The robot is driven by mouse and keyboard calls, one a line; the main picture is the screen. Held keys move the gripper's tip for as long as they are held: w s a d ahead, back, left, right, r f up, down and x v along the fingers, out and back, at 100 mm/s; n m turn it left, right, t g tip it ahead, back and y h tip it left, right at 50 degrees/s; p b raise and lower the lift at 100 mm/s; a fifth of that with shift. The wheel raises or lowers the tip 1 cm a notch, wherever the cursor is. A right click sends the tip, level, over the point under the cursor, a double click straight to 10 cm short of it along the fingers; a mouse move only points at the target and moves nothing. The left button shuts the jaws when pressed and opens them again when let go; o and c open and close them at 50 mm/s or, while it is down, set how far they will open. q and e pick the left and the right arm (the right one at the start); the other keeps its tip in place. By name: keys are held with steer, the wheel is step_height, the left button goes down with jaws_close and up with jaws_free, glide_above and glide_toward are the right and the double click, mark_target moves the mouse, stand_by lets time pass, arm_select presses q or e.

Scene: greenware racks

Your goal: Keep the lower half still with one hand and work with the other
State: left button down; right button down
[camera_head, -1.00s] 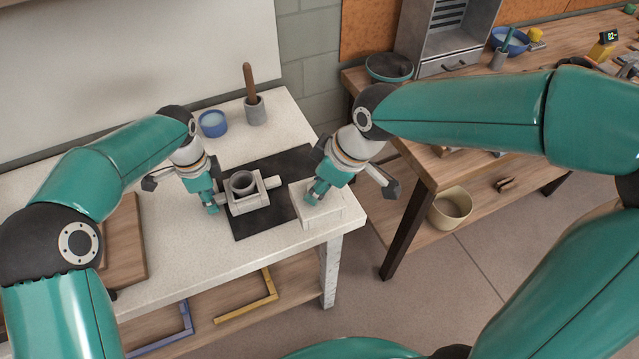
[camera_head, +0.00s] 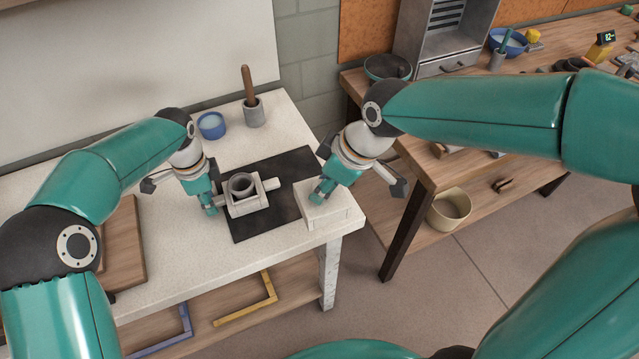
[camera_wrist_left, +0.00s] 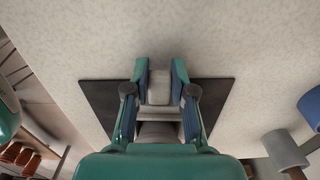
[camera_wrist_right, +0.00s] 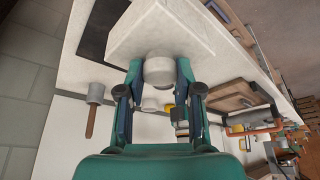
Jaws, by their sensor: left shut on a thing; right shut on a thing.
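The lower half (camera_head: 248,208) is a pale plaster block on the dark mat (camera_head: 285,208), with a round grey ware (camera_head: 241,184) standing up in it and a lug at each side. My left gripper (camera_head: 211,205) is shut on its left lug; that lug (camera_wrist_left: 158,88) shows between the fingers in the left wrist view. My right gripper (camera_head: 318,197) is shut on the round knob (camera_wrist_right: 158,70) of a second pale block, the upper half (camera_head: 325,219). This block is right of the mat, near the table's right edge, apart from the lower half. I cannot tell whether it touches the table.
A blue bowl (camera_head: 211,125) and a grey pot (camera_head: 253,113) with a wooden handle stand behind the mat. A wooden board (camera_head: 122,240) lies at the left. The table's front right corner is close to the upper half. A wooden bench (camera_head: 440,170) stands further right.

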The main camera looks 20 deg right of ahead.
arm_select(q)
steer(key=shift+f, duration=0.1)
arm_select(e)
steer(key=s+d+r, duration=0.3)
steer(key=d, duration=0.1)
steer(key=shift+s+d+r, duration=0.15)
steer(key=shift+d, duration=0.25)
stand_by(0.3)
arm_select(q)
steer(key=c, duration=0.9)
jaws_free()
steer(key=shift+w+r, duration=0.1)
steer(key=shift+r, duration=5.4)
